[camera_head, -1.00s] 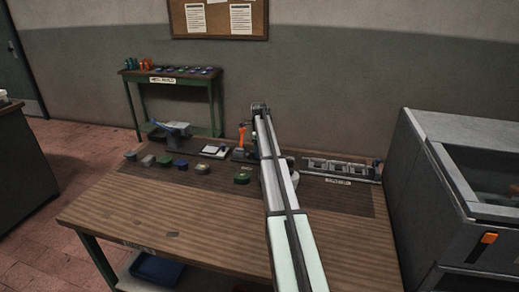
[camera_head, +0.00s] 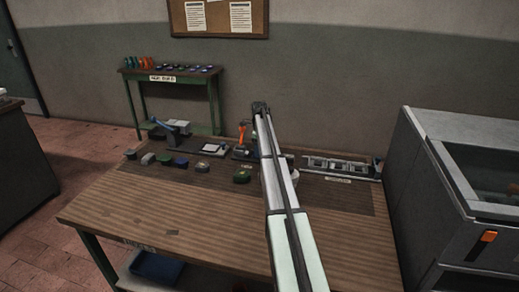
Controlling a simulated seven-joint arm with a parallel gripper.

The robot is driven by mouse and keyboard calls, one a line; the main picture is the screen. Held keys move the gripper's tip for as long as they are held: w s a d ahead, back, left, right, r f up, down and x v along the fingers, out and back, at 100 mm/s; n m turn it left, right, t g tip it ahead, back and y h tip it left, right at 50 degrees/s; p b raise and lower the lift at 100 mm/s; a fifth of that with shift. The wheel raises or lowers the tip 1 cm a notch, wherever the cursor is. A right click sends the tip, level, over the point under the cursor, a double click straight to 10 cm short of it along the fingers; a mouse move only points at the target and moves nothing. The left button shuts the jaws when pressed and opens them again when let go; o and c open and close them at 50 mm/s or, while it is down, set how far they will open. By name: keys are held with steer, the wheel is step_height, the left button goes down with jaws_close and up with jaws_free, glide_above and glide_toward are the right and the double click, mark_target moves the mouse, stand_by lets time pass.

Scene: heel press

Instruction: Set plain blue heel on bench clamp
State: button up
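A small blue heel (camera_head: 181,163) sits on the bench (camera_head: 150,215) in a row of small blocks; whether it is plain is too small to tell. A clamp-like fixture with an orange handle (camera_head: 243,134) stands at the back middle of the bench, just left of my arm. It may be the bench clamp, and my arm partly hides that area. My gripper (camera_head: 261,106) is at the far end of my outstretched arm, beyond the fixture and to the right of the blue heel. Its fingers are too small to make out.
The row also holds dark, grey (camera_head: 148,159), green (camera_head: 164,158) and beige (camera_head: 202,167) pieces, with another green one (camera_head: 242,176) nearer my arm. A grey rack (camera_head: 340,168) lies at the back right, beside a large grey machine (camera_head: 440,200). The bench's front is mostly clear.

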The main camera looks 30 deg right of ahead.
steer(key=shift+f, duration=0.35)
steer(key=o, duration=1.4)
step_height(320, 180, up, 14)
steer(key=shift+f, duration=0.1)
